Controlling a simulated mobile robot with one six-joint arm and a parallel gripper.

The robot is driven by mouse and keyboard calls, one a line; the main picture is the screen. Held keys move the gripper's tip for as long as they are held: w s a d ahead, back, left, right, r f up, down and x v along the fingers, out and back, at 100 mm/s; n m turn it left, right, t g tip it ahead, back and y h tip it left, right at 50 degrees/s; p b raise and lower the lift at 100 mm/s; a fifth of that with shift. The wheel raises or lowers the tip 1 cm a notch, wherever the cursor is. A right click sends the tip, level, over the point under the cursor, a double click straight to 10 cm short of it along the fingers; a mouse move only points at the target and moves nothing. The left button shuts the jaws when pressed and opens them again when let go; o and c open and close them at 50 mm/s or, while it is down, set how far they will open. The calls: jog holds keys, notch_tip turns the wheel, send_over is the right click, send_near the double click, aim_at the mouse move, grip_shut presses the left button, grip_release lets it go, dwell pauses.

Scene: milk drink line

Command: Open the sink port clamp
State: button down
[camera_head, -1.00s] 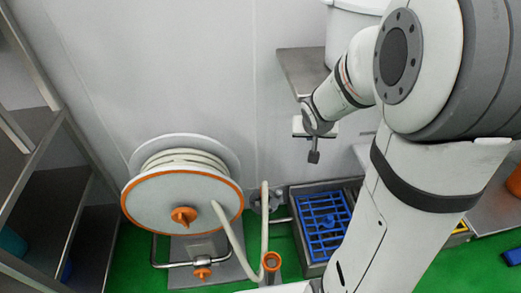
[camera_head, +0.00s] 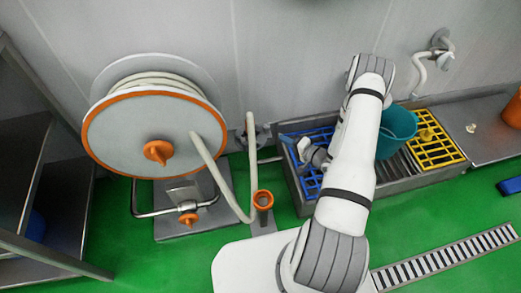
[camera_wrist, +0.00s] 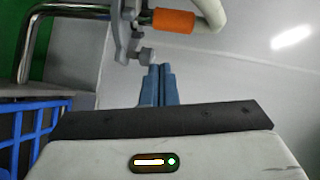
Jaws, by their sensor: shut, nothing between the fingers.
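The sink port clamp (camera_wrist: 122,38) is a grey metal fitting at the top of the wrist view, with a small knob (camera_wrist: 146,54) on its right side. An orange sleeve (camera_wrist: 173,21) on a pale hose joins beside it. In the head view the clamp (camera_head: 259,131) is small, low on the wall at the sink's left end. My gripper (camera_wrist: 160,68) has its blue fingers together, with nothing between them. Its tips point at the clamp and appear just below the knob; I cannot tell if they touch. In the head view my gripper (camera_head: 297,145) is over the sink's left part.
A hose reel (camera_head: 135,125) with an orange rim stands left of the clamp. The sink (camera_head: 400,184) holds a blue rack (camera_head: 312,186), a teal bucket (camera_head: 396,130) and a yellow rack (camera_head: 432,148). A chrome pipe (camera_wrist: 38,40) runs left of the clamp.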

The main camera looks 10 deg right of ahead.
aim_at(247, 143)
jog(key=s+a+f+m+y+b, duration=0.1)
jog(key=s+f+m, duration=0.1)
jog(key=s+f, duration=0.1)
jog(key=shift+t, duration=0.5)
jog(key=b+x, duration=0.2)
jog(key=x, duration=0.7)
jog(key=shift+w+a+f, duration=0.15)
jog(key=shift+a, duration=0.25)
jog(key=a, duration=0.1)
jog(key=s+a+b, duration=0.1)
jog(key=a, duration=0.1)
jog(key=shift+s+a, duration=0.25)
jog(key=shift+a, duration=0.05)
